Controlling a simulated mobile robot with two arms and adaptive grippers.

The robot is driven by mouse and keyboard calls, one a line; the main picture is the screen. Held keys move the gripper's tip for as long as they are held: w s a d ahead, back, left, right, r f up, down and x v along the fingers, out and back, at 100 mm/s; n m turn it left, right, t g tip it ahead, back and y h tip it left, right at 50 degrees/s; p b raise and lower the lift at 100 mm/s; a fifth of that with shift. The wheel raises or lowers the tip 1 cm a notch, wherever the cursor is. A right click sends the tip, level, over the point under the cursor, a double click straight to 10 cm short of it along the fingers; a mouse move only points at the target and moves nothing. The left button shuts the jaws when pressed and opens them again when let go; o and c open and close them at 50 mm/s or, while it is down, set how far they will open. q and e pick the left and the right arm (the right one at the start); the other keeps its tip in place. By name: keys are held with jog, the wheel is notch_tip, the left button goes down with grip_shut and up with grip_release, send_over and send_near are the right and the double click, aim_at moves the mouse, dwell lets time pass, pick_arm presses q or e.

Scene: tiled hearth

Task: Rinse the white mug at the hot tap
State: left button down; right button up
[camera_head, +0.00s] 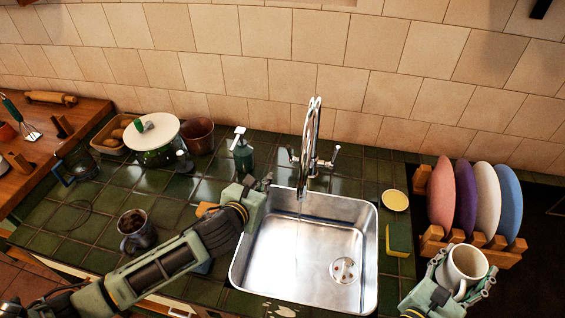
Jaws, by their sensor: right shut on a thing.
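The white mug (466,262) is at the lower right, held in my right gripper (462,287). The chrome tap (309,150) stands behind the steel sink (270,268), with a lever on each side. A thin clear stream seems to fall from its spout into the sink. My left gripper (264,184) is by the sink's back left corner, near the tap's left lever. Its fingers are too small to read, and contact is unclear.
A rack (433,243) of coloured plates stands right of the sink. A sponge (398,239) and small yellow dish (395,200) lie by the sink's right rim. A soap bottle (242,152) is behind my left gripper.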

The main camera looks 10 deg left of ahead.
jog(key=shift+r+p, duration=0.3)
jog(key=shift+r, duration=0.1)
jog(key=shift+r+p, duration=0.45)
pick_arm(q)
jog(key=shift+w+d+f, duration=0.35)
jog(key=shift+w+f, duration=0.05)
jog(key=shift+w, duration=1.5)
jog(key=shift+w+d+f, duration=0.35)
jog(key=shift+w+f, duration=0.1)
jog(key=shift+w, duration=1.45)
jog(key=shift+w+d+f, duration=0.35)
jog(key=shift+w+f, duration=0.05)
jog(key=shift+w, duration=1.5)
pick_arm(e)
jog(key=shift+r, duration=0.15)
